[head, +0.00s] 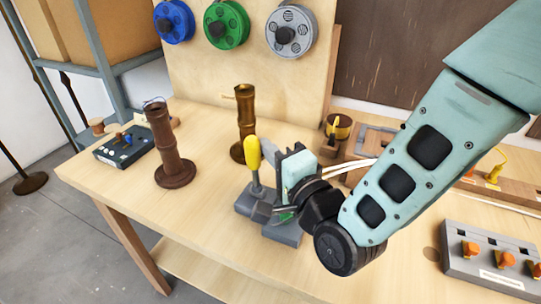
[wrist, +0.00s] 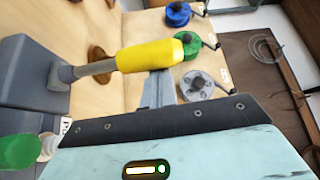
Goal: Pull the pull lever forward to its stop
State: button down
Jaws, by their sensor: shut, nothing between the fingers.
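The pull lever has a yellow grip (head: 253,153) on a metal rod. It rises from a grey base (head: 252,207) on the bench and stands nearly upright in the head view. In the wrist view the yellow grip (wrist: 150,55) lies across the upper left, with its grey base at the left edge. My gripper (head: 280,160) is just right of the grip in the head view. Its fingers (wrist: 158,78) show shut and empty in the wrist view, close to the end of the grip. I cannot tell whether they touch it.
Two brown posts (head: 168,145) stand on the bench left of and behind the lever. A control box (head: 124,145) lies at the left. Blue, green and grey reels (head: 290,30) hang on the back board. A box with orange knobs (head: 490,258) is at front right. The front-left bench is clear.

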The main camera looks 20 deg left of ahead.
aim_at(255, 159)
jog(key=s+n+b, duration=0.1)
jog(key=b, duration=0.1)
jog(key=s+f+n+y+b, duration=0.1)
jog(key=b, duration=0.2)
jog(key=s+n+b, duration=0.1)
jog(key=b, duration=0.1)
jog(key=shift+s+a+f+y+b, duration=0.15)
jog(key=shift+f+y+b, duration=0.15)
jog(key=shift+b, duration=0.1)
jog(key=s+n+y+b, duration=0.1)
jog(key=b, duration=0.2)
jog(key=s+n+y+b, duration=0.1)
jog(key=s+n+b, duration=0.1)
jog(key=b, duration=0.1)
jog(key=shift+a+f+n, duration=0.1)
jog(key=shift+f+n, duration=0.05)
jog(key=shift+n, duration=0.15)
